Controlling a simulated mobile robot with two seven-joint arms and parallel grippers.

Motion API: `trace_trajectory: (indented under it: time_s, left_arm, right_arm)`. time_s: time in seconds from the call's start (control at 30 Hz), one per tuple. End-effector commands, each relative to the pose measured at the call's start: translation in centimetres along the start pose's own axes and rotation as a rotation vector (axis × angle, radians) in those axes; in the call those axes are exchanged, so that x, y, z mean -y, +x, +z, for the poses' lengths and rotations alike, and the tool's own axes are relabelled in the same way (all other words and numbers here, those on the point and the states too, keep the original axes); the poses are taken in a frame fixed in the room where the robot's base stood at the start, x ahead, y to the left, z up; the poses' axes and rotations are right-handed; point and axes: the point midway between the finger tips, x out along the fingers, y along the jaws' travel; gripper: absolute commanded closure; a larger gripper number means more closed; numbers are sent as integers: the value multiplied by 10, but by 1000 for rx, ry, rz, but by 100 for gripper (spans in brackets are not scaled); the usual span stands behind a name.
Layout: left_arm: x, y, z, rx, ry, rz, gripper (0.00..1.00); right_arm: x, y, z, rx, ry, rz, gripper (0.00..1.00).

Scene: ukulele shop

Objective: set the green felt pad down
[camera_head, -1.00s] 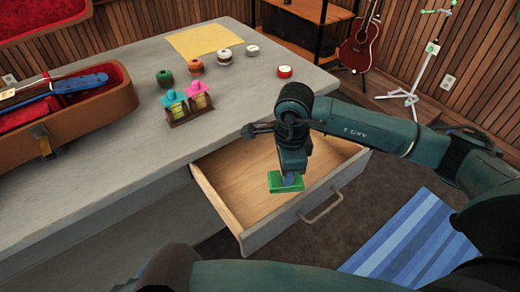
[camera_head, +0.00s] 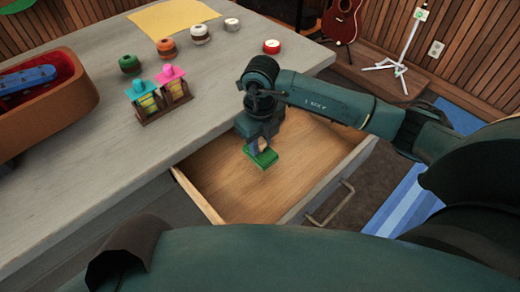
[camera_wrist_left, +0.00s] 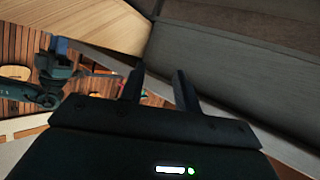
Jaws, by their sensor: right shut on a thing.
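The green felt pad (camera_head: 262,157) is a small green block in the head view, held at the tips of my right gripper (camera_head: 259,146). My right gripper is shut on it and points down over the open drawer (camera_head: 290,185). The pad is above or at the drawer's bare wooden floor; I cannot tell if it touches. My left gripper (camera_wrist_left: 158,75) shows in the left wrist view with its two fingers apart and nothing seen between them. It is not seen in the head view.
A red guitar (camera_head: 341,20) and a white stand (camera_head: 400,55) are behind.

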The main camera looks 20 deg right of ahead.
Motion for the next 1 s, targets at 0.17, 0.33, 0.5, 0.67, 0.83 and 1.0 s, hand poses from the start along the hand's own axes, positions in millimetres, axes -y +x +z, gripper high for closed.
trace_trajectory:
  time_s: [0.17,0.33,0.5,0.67,0.83,1.0]
  left_arm:
    - [1,1,1,-4,3,-1,68]
    - [2,1,-1,-13,7,-3,68]
    - [2,0,-2,-15,8,-4,68]
    - [3,1,-1,-21,10,-5,68]
    - [2,-1,-4,-28,10,-5,68]
    - [2,-1,-5,-29,10,-5,68]
  right_arm:
    - [0,22,-1,-3,-1,0,90]
    - [0,38,0,-1,-1,-1,90]
    - [0,37,0,0,-2,-1,90]
    - [0,41,0,0,-2,-2,71]
    - [0,40,0,-1,-2,-2,57]
    - [0,40,0,-1,-2,-1,50]
